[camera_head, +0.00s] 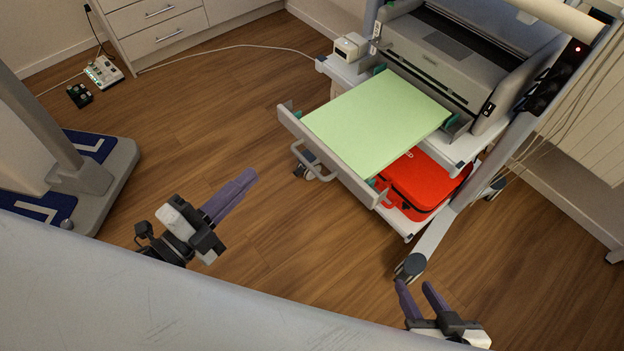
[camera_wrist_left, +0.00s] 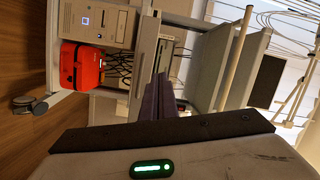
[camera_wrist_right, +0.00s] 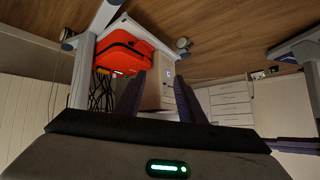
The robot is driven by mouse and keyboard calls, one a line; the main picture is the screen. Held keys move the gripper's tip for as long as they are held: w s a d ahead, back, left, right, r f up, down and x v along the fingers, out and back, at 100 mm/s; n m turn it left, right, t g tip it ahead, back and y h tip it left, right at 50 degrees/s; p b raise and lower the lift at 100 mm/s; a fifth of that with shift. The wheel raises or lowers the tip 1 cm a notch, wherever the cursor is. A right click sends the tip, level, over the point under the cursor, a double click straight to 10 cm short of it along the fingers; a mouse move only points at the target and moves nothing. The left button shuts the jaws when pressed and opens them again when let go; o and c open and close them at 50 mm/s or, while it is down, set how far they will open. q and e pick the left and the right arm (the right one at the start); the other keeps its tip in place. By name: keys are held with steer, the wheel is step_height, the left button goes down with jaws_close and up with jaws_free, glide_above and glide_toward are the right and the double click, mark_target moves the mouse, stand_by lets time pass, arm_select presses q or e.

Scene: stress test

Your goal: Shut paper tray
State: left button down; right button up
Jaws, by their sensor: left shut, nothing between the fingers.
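The paper tray (camera_head: 328,157) is pulled out from the grey printer (camera_head: 440,62) on the cart. It holds light green paper (camera_head: 378,117), and its front panel has a grey handle (camera_head: 322,164) facing left and toward me. My left gripper (camera_head: 242,186) is shut and empty, to the left of the tray front and apart from it. Its fingers also show together in the left wrist view (camera_wrist_left: 160,97). My right gripper (camera_head: 420,286) is open and empty, nearer to me than the cart. Its fingers stand apart in the right wrist view (camera_wrist_right: 157,98).
A red case (camera_head: 425,180) sits on the lower shelf under the tray. A cart leg with a caster (camera_head: 411,266) stands close beyond my right gripper. A small white box (camera_head: 350,46) is on the cart's left corner. Wood floor (camera_head: 240,110) lies clear left of the tray.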

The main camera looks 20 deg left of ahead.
mark_target(325, 153)
arm_select(q)
steer(key=w+d+m+h, duration=0.1)
steer(key=w+d+m, duration=0.1)
steer(key=w+d, duration=0.1)
steer(key=w+d+f+m+g+h+b, duration=0.1)
steer(key=w+d+m, duration=0.1)
steer(key=w+d, duration=0.1)
steer(key=w+d+m+h, duration=0.1)
steer(key=w+d+m, duration=0.1)
steer(key=w+d, duration=0.1)
steer(key=shift+w+d+f+m+g+h+b, duration=0.1)
steer(key=shift+d+f+m+g+h+b, duration=0.25)
steer(key=shift+d, duration=0.45)
